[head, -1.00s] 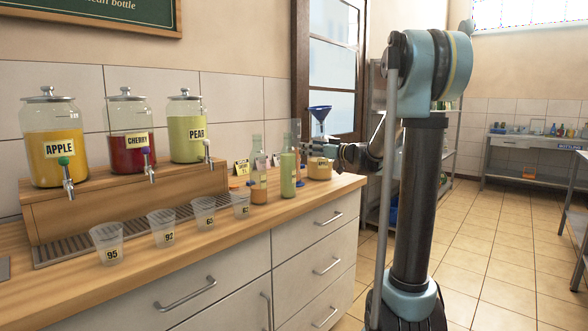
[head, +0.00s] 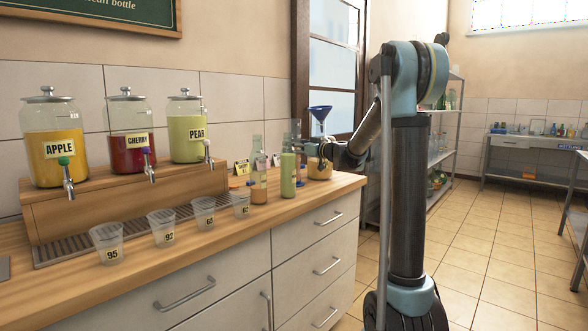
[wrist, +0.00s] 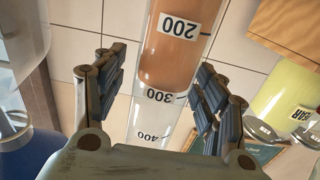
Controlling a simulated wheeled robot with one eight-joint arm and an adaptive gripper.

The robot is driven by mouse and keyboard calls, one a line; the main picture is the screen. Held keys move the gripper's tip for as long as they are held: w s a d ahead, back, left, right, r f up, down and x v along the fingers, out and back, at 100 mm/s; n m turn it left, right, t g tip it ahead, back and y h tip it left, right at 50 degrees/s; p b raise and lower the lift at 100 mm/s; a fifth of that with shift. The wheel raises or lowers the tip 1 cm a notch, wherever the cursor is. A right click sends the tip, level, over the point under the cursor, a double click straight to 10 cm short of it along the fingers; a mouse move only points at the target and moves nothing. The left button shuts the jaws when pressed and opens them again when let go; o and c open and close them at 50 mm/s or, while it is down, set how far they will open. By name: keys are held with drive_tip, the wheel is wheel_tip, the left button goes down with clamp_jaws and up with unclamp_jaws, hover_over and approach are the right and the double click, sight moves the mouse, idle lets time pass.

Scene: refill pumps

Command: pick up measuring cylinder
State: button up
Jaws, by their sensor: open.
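The measuring cylinder (wrist: 172,60) is clear, with black-on-white marks 200, 300 and 400, and holds orange-brown liquid. It appears upside down in the wrist view. My gripper (wrist: 161,62) is open, with one finger on each side of the cylinder and a visible gap on both sides. In the head view my gripper (head: 318,149) is at the far right end of the counter, just right of the green bottle (head: 288,176).
A bottle with orange liquid (head: 258,186) stands left of the green one. Several numbered cups (head: 163,228) line the counter's front. Juice dispensers (head: 127,140) stand on a wooden step. The pear dispenser also shows in the wrist view (wrist: 284,100).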

clamp_jaws()
idle(0.3)
